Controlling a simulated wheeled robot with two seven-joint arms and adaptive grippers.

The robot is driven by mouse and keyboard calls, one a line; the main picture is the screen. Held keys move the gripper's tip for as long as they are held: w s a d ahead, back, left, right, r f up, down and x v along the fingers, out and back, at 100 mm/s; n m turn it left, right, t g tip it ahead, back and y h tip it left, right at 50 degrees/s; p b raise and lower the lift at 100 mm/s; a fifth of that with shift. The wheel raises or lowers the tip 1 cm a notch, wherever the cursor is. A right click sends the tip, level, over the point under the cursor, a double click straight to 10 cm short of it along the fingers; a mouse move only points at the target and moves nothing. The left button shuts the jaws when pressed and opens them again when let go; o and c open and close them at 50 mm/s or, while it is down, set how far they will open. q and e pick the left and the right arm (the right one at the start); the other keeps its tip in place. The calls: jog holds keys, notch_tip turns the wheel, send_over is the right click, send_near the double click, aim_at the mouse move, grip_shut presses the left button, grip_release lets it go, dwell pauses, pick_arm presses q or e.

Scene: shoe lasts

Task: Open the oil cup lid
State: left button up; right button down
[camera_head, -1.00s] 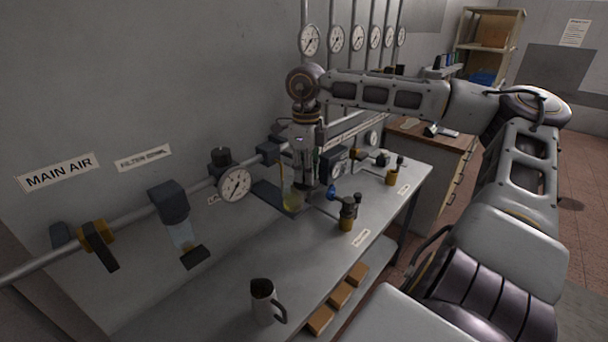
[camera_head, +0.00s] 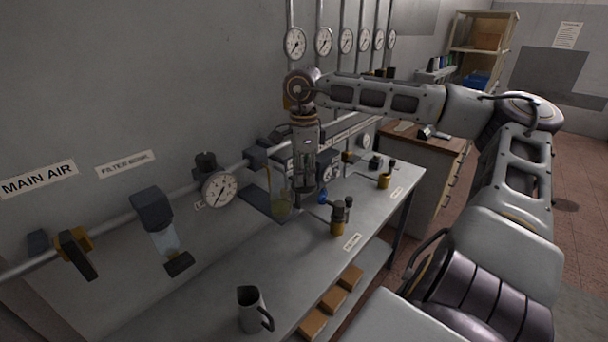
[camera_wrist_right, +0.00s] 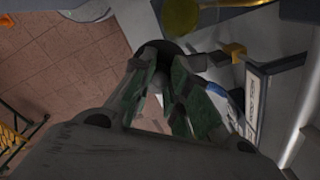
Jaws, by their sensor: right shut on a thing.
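A clear oil cup (camera_head: 281,207) with yellowish oil hangs under the pipe fittings at the back of the bench; its round yellow bowl also shows at the top of the right wrist view (camera_wrist_right: 181,15). My right gripper (camera_head: 305,194) points down just right of the cup. In the right wrist view its fingers (camera_wrist_right: 160,57) converge on a dark round piece (camera_wrist_right: 158,47), which they grip. I cannot tell for sure whether this piece is the oil cup lid; the fingers hide part of it. My left gripper is not in view.
A gauge (camera_head: 219,189) and a filter bowl (camera_head: 164,238) hang on the pipe to the left. A metal jug (camera_head: 252,309) stands at the bench front. A brass-based fitting (camera_head: 338,222) stands right of the gripper. The bench between jug and cup is clear.

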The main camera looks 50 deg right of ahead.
jog(key=shift+r, duration=0.1)
dwell(0.3)
jog(key=c, duration=1.3)
grip_release()
jog(key=shift+r, duration=5.95)
